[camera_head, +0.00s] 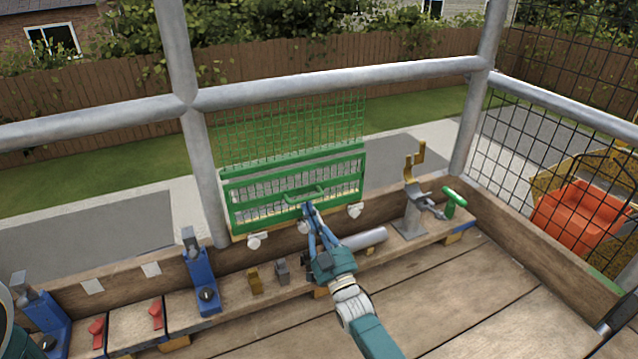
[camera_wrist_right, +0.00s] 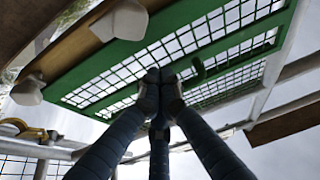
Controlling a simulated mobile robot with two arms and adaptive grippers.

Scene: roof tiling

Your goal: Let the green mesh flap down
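My right gripper (camera_head: 308,208) is at the middle of this handle. Its fingertips (camera_wrist_right: 160,77) are drawn together and look closed on the handle, hiding its middle. My left gripper is not in view.
Grey guardrails (camera_head: 330,85) run behind. The wooden ledge holds blue clamps (camera_head: 201,280), a grey tube (camera_head: 364,240) and a green-handled clamp (camera_head: 455,203). An orange tub (camera_head: 580,215) is at right. Planks at front right are clear.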

